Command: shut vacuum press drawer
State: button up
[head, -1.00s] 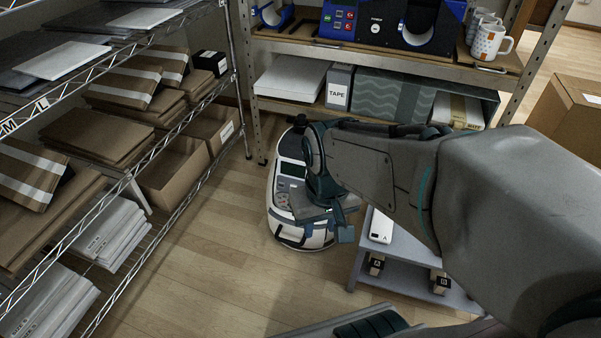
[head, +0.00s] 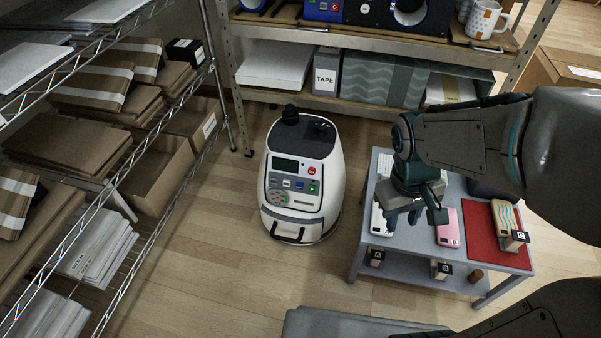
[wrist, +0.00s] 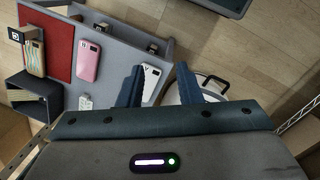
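The vacuum press (head: 303,175) is a rounded white machine on the floor, with a small screen and coloured buttons; part of it also shows in the wrist view (wrist: 212,94). Its drawer front (head: 290,233) with a dark handle is low on the side facing me. The drawer looks flush or nearly flush with the body, but I cannot tell if it is fully shut. My gripper (head: 413,213) is to the right of the press, above the small grey table, apart from the drawer. In the wrist view (wrist: 158,85) its two fingers are apart with nothing held between them.
The small grey table (head: 375,255) holds phones, including a pink one (head: 447,227), and a red mat (head: 480,235). A wire shelf (head: 165,215) with boxes and envelopes stands left. A metal shelf (head: 300,97) stands behind the press. Floor in front of the press is clear.

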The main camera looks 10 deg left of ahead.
jog(key=w+a+f+n+h, duration=0.5)
jog(key=w+a+f+n, duration=0.1)
jog(key=f+n, duration=0.35)
jog(key=m+t+y+p, duration=0.1)
jog(key=m+t+y, duration=0.4)
jog(key=m+t, duration=1.95)
send_near(284, 238)
jog(key=shift+w+d+r+m+g+b, duration=0.1)
jog(key=shift+w+r+m+g+b, duration=0.65)
jog(key=shift+w+m+g, duration=0.7)
jog(key=shift+w+d+r+m+g+b, duration=0.1)
jog(key=shift+w+r+m+g+b, duration=0.65)
jog(key=shift+w+m+g, duration=0.7)
jog(key=shift+w+d+r+m+g+b, duration=0.1)
jog(key=shift+w+r+m+g+b, duration=0.65)
jog(key=shift+w+m+g, duration=0.65)
jog(key=shift+s, duration=0.1)
grip_shut()
